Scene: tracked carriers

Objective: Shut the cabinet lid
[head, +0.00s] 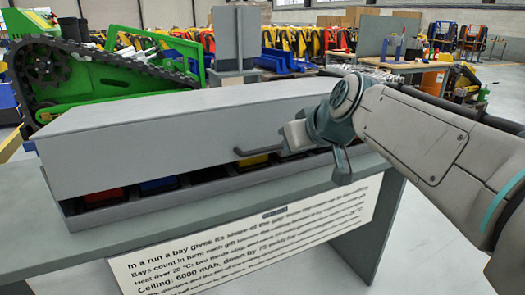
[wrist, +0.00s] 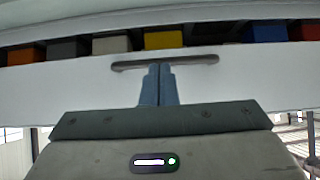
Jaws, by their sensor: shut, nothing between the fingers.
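The cabinet lid (head: 140,150) is a long grey cover with a flat front face, over a low cabinet tray (head: 130,210) on the bench. A dark gap with coloured blocks shows between the lid's lower edge and the tray, so the lid is not fully down. A bar handle (head: 258,150) is on the lid's front; it also shows in the wrist view (wrist: 190,60). My gripper (head: 290,136) is at the lid's front, just right of the handle in the head view. In the wrist view its shut fingers (wrist: 158,72) reach the handle; I cannot tell whether they touch.
Red (head: 104,197), blue (head: 160,184) and yellow (head: 252,161) blocks sit in the tray's bays. A printed sign (head: 250,235) hangs on the bench front. A green tracked machine (head: 110,75) and a grey upright panel (head: 237,35) stand behind the lid.

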